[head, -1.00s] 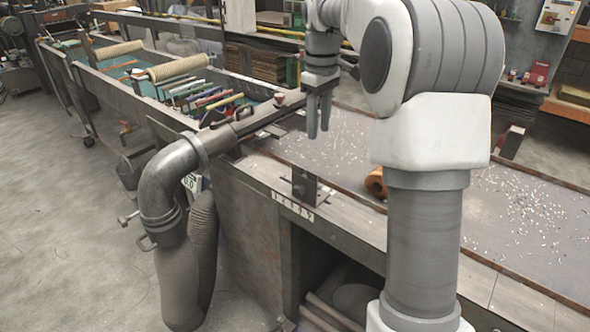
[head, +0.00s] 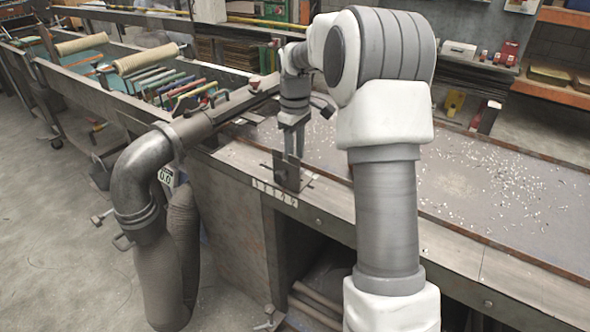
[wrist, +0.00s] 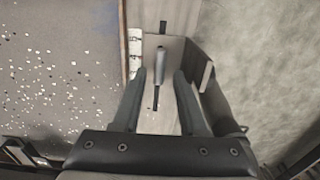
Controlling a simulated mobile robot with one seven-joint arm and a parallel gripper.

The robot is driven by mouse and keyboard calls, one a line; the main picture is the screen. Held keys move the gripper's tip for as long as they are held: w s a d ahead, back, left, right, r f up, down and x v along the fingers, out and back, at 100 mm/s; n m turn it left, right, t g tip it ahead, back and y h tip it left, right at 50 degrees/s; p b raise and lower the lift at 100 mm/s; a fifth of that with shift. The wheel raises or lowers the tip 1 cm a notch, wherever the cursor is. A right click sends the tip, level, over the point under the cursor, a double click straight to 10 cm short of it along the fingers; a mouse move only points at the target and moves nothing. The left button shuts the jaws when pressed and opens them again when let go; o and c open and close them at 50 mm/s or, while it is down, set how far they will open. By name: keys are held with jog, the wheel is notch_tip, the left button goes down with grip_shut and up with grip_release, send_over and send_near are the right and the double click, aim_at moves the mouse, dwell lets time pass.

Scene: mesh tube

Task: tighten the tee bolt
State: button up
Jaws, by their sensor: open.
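A dark upright bracket (head: 287,172) stands on the front edge of the bench; a slot runs in its base in the wrist view. A slim grey rod (wrist: 160,62), which looks like the tee bolt's handle, stands over that slot. My gripper (head: 291,153) points down just above the bracket in the head view. In the wrist view my gripper (wrist: 160,76) is open, one finger on each side of the rod, with gaps left and right. I cannot tell whether the fingertips reach down to its level. The fingers hide the bolt in the head view.
A grey elbow pipe (head: 145,170) with a flexible hose stands left of the bench. The bench top (head: 470,200) on the right is strewn with pale chips. Rollers and coloured bars (head: 185,85) lie in the frame at the back left.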

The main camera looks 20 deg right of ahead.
jog(key=shift+f, duration=2.15)
jog(key=shift+c, duration=0.3)
grip_shut()
